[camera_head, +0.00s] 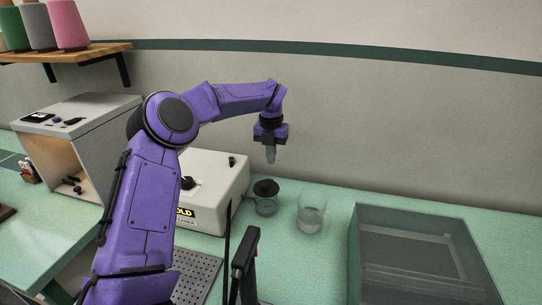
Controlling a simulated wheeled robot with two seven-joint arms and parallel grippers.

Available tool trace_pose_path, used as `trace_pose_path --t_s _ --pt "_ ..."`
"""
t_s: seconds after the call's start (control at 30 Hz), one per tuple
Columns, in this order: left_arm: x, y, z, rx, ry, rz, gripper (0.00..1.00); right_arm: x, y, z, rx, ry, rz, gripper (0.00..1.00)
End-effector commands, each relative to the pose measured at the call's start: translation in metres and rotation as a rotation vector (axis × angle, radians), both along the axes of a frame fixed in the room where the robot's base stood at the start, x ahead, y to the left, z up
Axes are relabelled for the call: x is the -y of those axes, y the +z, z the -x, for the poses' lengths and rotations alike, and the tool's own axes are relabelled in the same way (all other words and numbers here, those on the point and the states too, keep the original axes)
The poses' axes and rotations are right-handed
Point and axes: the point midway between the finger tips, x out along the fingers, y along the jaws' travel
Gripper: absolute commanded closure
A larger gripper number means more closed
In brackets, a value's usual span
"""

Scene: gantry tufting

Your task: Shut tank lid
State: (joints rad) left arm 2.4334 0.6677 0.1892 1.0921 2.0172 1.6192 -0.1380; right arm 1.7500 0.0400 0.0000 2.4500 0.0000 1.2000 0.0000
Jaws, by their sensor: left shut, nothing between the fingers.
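My left gripper (271,157) points straight down, fingers together and empty, in the air above the worktop. Below it stands a small clear tank (266,208) with a dark round lid (266,188) at its top. The gripper appears apart from the lid, with a gap between them in the picture. I cannot tell whether the lid lies flat on the rim or stands tilted. A white machine (222,182) with a yellow-and-black label stands left of the small tank, partly hidden by my left arm. My right gripper is not in view.
A clear glass beaker (311,214) stands just right of the small tank. A large open glass-walled bin (420,213) fills the right of the green worktop. A black upright fixture (245,252) stands in front. Yarn cones (68,25) sit on a wall shelf.

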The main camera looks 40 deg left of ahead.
Motion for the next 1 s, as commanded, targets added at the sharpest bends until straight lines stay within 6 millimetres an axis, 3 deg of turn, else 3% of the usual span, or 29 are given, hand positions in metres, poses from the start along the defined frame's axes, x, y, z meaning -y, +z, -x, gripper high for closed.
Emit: trace_pose_path --t_s 0.77,0.93,1.0 --pt "0.0 0.0 0.0 0.0 0.0 0.0 1.0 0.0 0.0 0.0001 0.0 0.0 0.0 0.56" --pt "0.0 0.0 0.0 0.0 0.0 0.0 0.52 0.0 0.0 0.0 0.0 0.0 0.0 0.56" --pt "0.0 0.0 0.0 0.0 0.0 0.0 0.52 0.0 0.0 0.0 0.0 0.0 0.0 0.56"
